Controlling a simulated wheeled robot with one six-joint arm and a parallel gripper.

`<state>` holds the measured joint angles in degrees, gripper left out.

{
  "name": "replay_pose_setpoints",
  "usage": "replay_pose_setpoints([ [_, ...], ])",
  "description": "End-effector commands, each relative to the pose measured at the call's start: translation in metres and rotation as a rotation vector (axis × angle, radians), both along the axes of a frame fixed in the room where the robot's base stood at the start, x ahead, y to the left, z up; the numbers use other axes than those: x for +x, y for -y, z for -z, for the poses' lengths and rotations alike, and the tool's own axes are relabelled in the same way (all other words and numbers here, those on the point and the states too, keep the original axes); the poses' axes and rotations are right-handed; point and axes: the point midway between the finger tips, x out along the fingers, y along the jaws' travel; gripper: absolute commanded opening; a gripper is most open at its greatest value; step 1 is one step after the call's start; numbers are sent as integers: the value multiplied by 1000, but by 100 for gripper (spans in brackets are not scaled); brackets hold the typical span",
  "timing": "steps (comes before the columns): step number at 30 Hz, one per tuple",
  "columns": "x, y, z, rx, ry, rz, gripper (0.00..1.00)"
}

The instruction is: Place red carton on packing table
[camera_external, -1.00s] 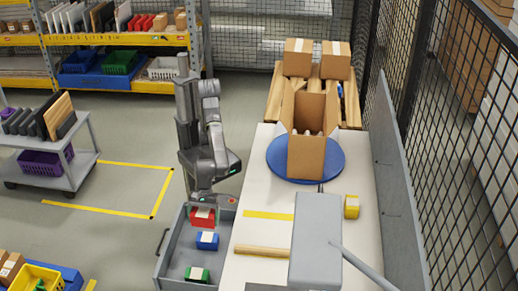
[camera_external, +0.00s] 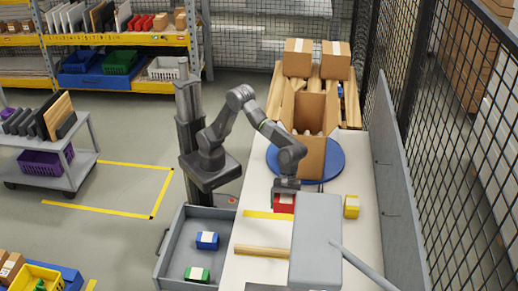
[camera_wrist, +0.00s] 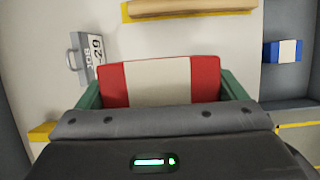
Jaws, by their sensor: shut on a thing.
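The red carton (camera_external: 284,204) with a white band is held below my gripper (camera_external: 285,190), over the packing table (camera_external: 257,190) near the yellow tape strip (camera_external: 258,214). In the wrist view the red carton (camera_wrist: 160,80) sits between the two green fingers of my gripper (camera_wrist: 160,92), which are shut on it. I cannot tell whether the carton touches the table top.
A grey box-shaped machine (camera_external: 316,240) stands just right of the carton. A blue turntable (camera_external: 334,160) with an open cardboard box (camera_external: 308,130) is behind. A yellow carton (camera_external: 352,207) and a wooden rod (camera_external: 262,251) lie nearby. The drawer (camera_external: 222,255) holds blue (camera_external: 207,240) and green cartons (camera_external: 196,274).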

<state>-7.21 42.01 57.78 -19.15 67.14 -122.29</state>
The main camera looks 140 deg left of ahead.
Motion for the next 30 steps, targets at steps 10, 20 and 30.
replay_pose_setpoints([
  [10,0,-1,50,-1,-1,-1,65],
  [20,0,-1,106,-1,-2,0,65],
  [30,0,0,142,-2,-2,0,65],
])
